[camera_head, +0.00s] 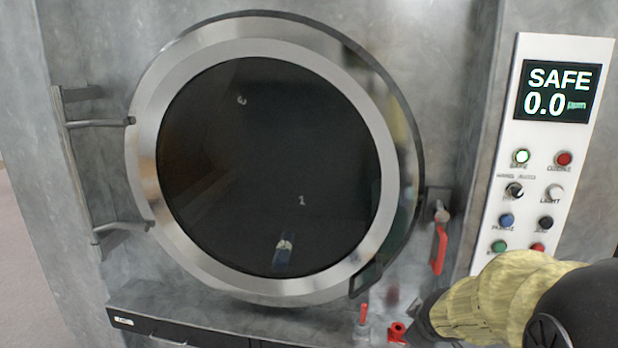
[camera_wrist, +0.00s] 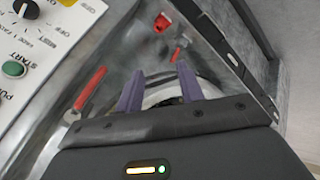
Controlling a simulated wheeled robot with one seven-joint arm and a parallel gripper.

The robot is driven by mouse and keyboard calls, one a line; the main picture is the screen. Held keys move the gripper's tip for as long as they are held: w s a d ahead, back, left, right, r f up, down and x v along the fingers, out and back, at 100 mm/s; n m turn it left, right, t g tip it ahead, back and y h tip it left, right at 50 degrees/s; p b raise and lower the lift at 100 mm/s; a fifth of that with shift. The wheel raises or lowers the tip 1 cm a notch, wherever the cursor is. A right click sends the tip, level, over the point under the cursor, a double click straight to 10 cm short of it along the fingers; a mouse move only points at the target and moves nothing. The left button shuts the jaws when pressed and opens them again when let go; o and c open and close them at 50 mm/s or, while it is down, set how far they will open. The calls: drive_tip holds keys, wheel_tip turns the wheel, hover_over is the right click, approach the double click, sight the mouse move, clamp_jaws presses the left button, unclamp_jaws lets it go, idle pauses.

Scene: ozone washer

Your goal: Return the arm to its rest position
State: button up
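My arm, in a yellow sleeve, reaches in from the lower right of the head view. My gripper's dark end (camera_head: 430,316) is in front of the washer, below the control panel; its fingers cannot be made out there. In the wrist view my gripper (camera_wrist: 158,76) shows two purple fingers spread apart, with nothing held between them. The round washer door (camera_head: 146,165) looks closed, with a dark window. A red-handled lever (camera_head: 439,249) hangs at its right; a red handle (camera_wrist: 90,89) also shows left of the fingers in the wrist view.
The control panel (camera_head: 508,170) stands at the right, close above my arm; its display (camera_head: 557,92) reads SAFE 0.0. Small red valve handles (camera_head: 398,331) stand low beside my gripper. A drawer front (camera_head: 160,331) runs along the bottom. A hinge bracket (camera_head: 78,165) is at the left.

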drive_tip(key=s+a+f+m+g+y, duration=0.1)
drive_tip(key=s+a+f+m+g, duration=0.1)
drive_tip(key=s+a+f+m, duration=0.2)
drive_tip(key=s+a+f+m+g+y, duration=0.1)
drive_tip(key=s+a+f+m+g, duration=0.2)
drive_tip(key=s, duration=0.6)
drive_tip(key=shift+s+a+f+m, duration=0.15)
drive_tip(key=shift+a+f+m, duration=0.25)
drive_tip(key=shift+m, duration=0.3)
